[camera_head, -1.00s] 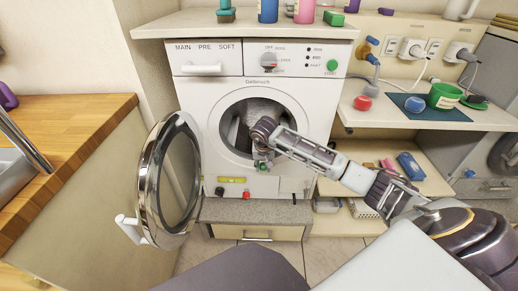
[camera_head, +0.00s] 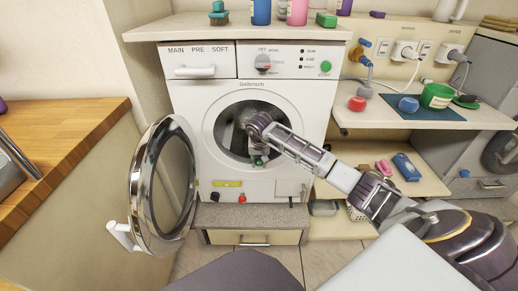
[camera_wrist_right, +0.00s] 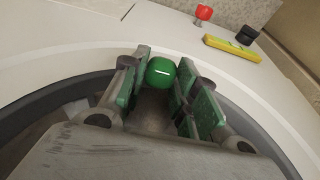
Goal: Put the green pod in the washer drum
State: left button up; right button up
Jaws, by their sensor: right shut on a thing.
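The green pod (camera_wrist_right: 161,71) is round and sits between the fingertips of my right gripper (camera_wrist_right: 162,85) in the wrist view. The gripper is shut on it. In the head view, my right gripper (camera_head: 258,158) points down in front of the lower part of the washer drum (camera_head: 228,128) opening. In the wrist view the pod shows near the opening's rim, against the white washer front. How deep it lies relative to the rim is hard to tell. The round washer door (camera_head: 140,195) stands open to the left. My left gripper is not in view.
A yellow level-like bar (camera_head: 227,184) and a red knob-like item (camera_head: 242,198) are low on the washer front. A shelf at right holds a red item (camera_head: 357,103), a blue ball (camera_head: 408,104) and a green pot (camera_head: 437,95). A wooden counter (camera_head: 60,140) is at left.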

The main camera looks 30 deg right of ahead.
jog(key=w+d, duration=0.1)
jog(key=w+d+b, duration=0.1)
jog(key=w, duration=0.1)
jog(key=w+d, duration=0.1)
jog(key=w, duration=0.1)
jog(key=shift+w+b, duration=0.1)
jog(key=shift+b, duration=0.2)
jog(key=shift+w+d+b, duration=0.25)
jog(key=shift+w+d, duration=0.15)
jog(key=shift+w, duration=0.25)
jog(key=shift+w+d+b, duration=0.2)
jog(key=shift+w+d, duration=0.2)
jog(key=shift+w, duration=0.2)
jog(key=shift+w+d, duration=0.35)
jog(key=shift+w, duration=0.2)
jog(key=shift+w+d+b, duration=0.5)
jog(key=shift+w+b, duration=0.05)
jog(key=shift+w, duration=0.2)
jog(key=shift+w+d, duration=0.15)
jog(key=shift+w, duration=0.15)
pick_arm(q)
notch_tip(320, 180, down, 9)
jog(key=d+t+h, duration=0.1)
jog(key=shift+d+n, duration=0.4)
pick_arm(e)
jog(key=shift+d, duration=0.1)
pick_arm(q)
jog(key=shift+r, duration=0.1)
